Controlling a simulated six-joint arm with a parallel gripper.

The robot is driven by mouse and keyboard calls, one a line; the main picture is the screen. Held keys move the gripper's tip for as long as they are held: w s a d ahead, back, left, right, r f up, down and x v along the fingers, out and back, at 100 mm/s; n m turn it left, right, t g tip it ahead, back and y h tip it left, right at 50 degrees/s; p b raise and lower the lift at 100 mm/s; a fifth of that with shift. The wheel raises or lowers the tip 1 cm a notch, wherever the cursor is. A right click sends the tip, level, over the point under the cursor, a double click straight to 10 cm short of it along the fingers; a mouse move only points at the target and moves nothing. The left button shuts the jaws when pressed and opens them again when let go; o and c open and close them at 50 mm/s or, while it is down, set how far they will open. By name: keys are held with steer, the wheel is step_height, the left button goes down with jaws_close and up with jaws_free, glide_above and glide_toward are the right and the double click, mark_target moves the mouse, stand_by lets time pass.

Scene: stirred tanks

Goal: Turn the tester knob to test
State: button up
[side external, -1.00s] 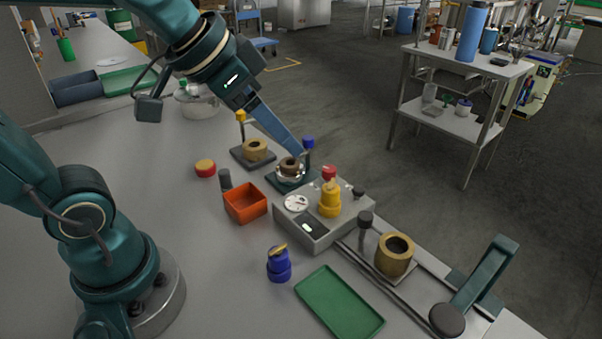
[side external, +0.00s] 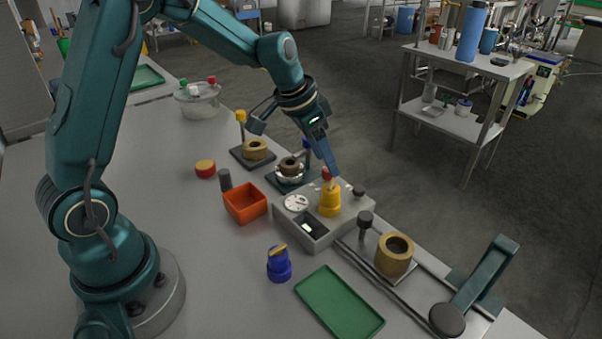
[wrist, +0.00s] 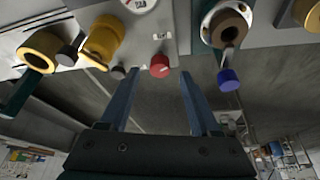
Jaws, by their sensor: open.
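The tester is a grey box (side external: 318,228) with a round dial (side external: 296,203), a small display and a yellow valve-like part (side external: 330,200) on top. A red knob (side external: 325,173) stands at its back edge; in the wrist view the red knob (wrist: 160,66) has small labels beside it, too small to read. A smaller dark knob (wrist: 118,73) stands to its left there. My gripper (side external: 335,173) is open above the tester's back edge. In the wrist view its fingertips (wrist: 160,75) lie either side of the red knob; contact cannot be told.
A brown ring on a stand (side external: 290,168) with a blue-topped post is close behind the tester. An orange bin (side external: 246,203), a blue valve-like part (side external: 279,264) and a green tray (side external: 340,305) lie in front. A brass ring (side external: 395,255) stands at right.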

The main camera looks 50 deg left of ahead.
steer(key=shift+x, duration=1.15)
jaws_close()
steer(key=shift+m, duration=0.4)
steer(key=shift+w+a+m+g+h, duration=0.1)
steer(key=shift+m+g+h, duration=0.3)
steer(key=shift+m, duration=0.9)
steer(key=shift+a+m+g+h, duration=0.1)
steer(key=shift+m+h, duration=0.5)
steer(key=shift+m, duration=0.7)
